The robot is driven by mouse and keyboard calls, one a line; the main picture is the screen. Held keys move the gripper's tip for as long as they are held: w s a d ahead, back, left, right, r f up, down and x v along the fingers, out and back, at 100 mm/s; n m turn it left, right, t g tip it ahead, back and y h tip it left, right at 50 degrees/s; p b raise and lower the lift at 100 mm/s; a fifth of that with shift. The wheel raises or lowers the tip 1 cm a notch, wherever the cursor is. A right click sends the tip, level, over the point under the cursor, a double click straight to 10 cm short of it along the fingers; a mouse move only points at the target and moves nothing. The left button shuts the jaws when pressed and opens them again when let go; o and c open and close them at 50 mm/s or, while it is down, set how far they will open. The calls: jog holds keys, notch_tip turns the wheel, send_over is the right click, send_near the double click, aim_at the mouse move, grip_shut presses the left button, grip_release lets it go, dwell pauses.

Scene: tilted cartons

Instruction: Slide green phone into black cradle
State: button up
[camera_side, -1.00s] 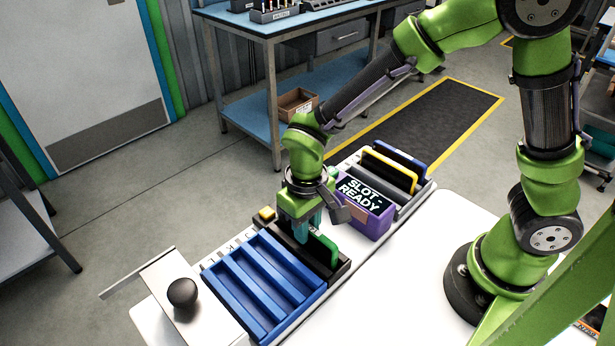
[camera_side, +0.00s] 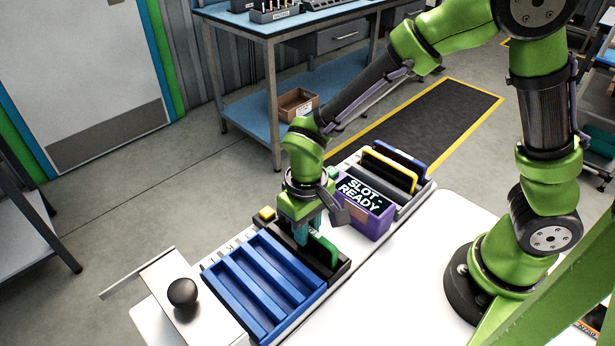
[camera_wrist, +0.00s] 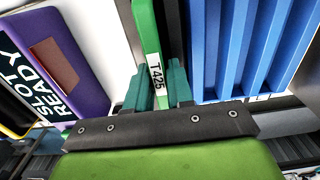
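The green phone (camera_side: 324,248) stands on edge at the black cradle (camera_side: 340,270), its lower part hidden by the cradle's wall. In the wrist view the phone (camera_wrist: 144,32) shows as a narrow green edge with a white "T425" label, and a dark strip of the cradle (camera_wrist: 172,30) runs beside it. My gripper (camera_side: 305,235) is low over the cradle. In the wrist view its teal fingers (camera_wrist: 160,90) lie on both sides of the phone and look closed on it. How deep the phone sits in the slot is hidden.
A blue slotted rack (camera_side: 262,285) lies left of the cradle. A purple box (camera_side: 368,218) with a "SLOT-READY" sign stands close on the right. Beyond it a grey rack holds yellow-black and blue panels (camera_side: 390,170). A yellow block (camera_side: 266,214) sits behind the cradle. White table is clear in front.

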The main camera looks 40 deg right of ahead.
jog(key=o, duration=0.5)
jog(key=shift+c, duration=0.2)
notch_tip(320, 180, up, 17)
dwell(0.3)
notch_tip(320, 180, up, 7)
dwell(0.6)
jog(key=s+d+f+m+t+y, duration=0.1)
jog(key=s+d+f+m+t, duration=0.1)
jog(key=d, duration=0.5)
jog(key=s+d+f+m+t+y, duration=0.1)
jog(key=s+d+m+t, duration=0.1)
jog(key=s+d+t, duration=0.3)
jog(key=shift+s+d+f, duration=0.2)
jog(key=shift+d+f, duration=0.2)
jog(key=shift+d, duration=0.6)
